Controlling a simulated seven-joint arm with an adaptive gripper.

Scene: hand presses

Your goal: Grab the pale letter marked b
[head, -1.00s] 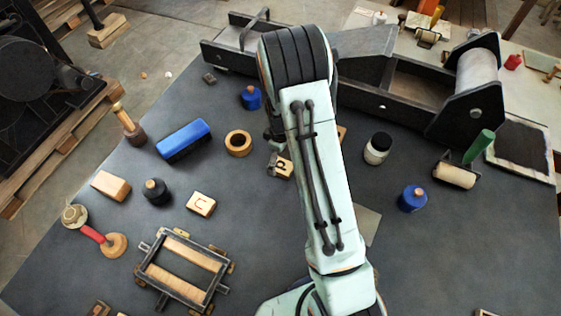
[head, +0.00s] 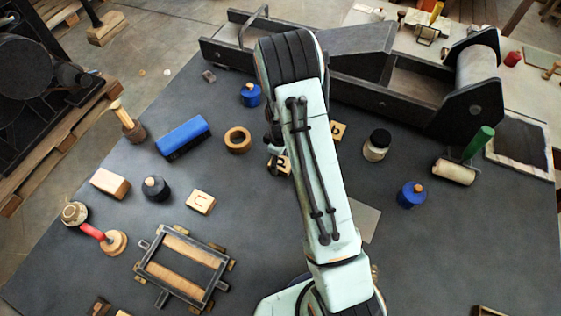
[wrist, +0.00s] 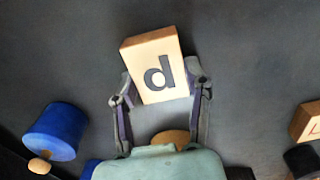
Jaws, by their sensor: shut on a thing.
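A pale wooden letter block (wrist: 155,62) sits between the fingers of my gripper (wrist: 160,80) in the wrist view. Its dark letter reads as a d there. The gripper is shut on it, one finger at each side. The same block shows in the head view (head: 284,164), left of my arm, partly hidden by the gripper. I cannot tell whether it is clear of the table. Another pale letter block (head: 338,131) lies just right of my arm; its letter is too small to read surely. A third pale block (head: 201,201) with a u-like mark lies at left.
A blue-topped roller block (head: 183,137), a wooden ring (head: 238,139) and a dark-knobbed weight (head: 156,188) lie left. A metal frame (head: 182,268) lies at front left. A jar (head: 376,145) and blue pot (head: 411,194) stand right. The large press (head: 400,100) spans the back.

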